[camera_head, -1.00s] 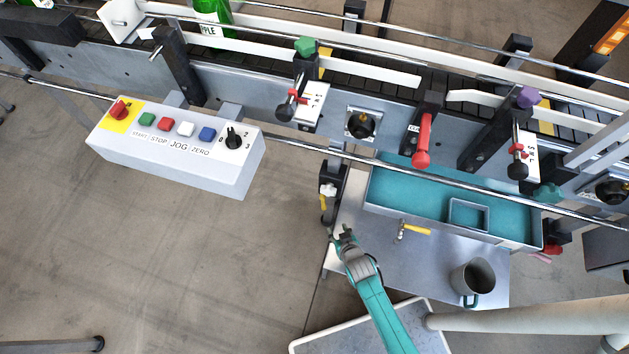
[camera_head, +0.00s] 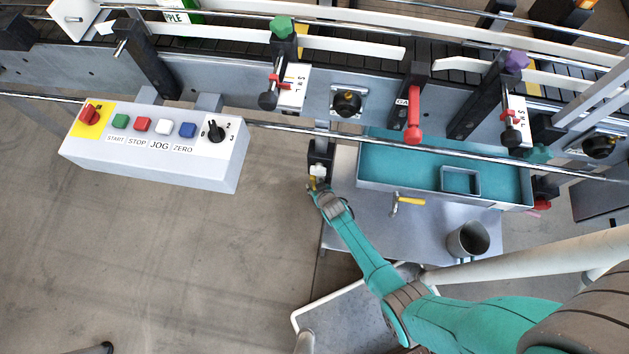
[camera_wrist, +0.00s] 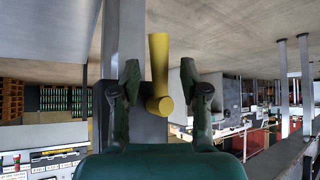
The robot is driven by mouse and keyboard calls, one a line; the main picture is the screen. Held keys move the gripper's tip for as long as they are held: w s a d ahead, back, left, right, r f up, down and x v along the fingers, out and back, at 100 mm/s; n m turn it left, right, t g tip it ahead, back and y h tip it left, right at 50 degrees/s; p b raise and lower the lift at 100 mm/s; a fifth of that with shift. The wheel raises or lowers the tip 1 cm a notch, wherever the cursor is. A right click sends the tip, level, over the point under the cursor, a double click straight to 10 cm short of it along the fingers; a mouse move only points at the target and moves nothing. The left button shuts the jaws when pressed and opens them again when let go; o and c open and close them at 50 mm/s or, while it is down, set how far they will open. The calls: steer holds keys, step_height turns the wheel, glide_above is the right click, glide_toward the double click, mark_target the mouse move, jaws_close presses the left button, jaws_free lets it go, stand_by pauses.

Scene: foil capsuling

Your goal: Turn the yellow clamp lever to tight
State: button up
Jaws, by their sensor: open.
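The yellow clamp lever (camera_wrist: 159,70) shows large in the wrist view, a bar with a rounded end toward the camera. It lies between the two dark fingers of my gripper (camera_wrist: 160,85), which is open, with a visible gap on each side. In the head view my gripper (camera_head: 313,189) is at the black clamp (camera_head: 320,160) on the post below the conveyor rail. Only a small bit of yellow shows there, the lever being mostly hidden by my gripper. Any marks for tight are not legible.
A teal-lined tray (camera_head: 400,160) stands right of the clamp. A yellow-handled tool (camera_head: 409,201) and a grey mug (camera_head: 468,240) are on the metal table below it. A button box (camera_head: 150,160) hangs to the left. The floor between is clear.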

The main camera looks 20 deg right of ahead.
steer(key=shift+x, duration=1.25)
jaws_close()
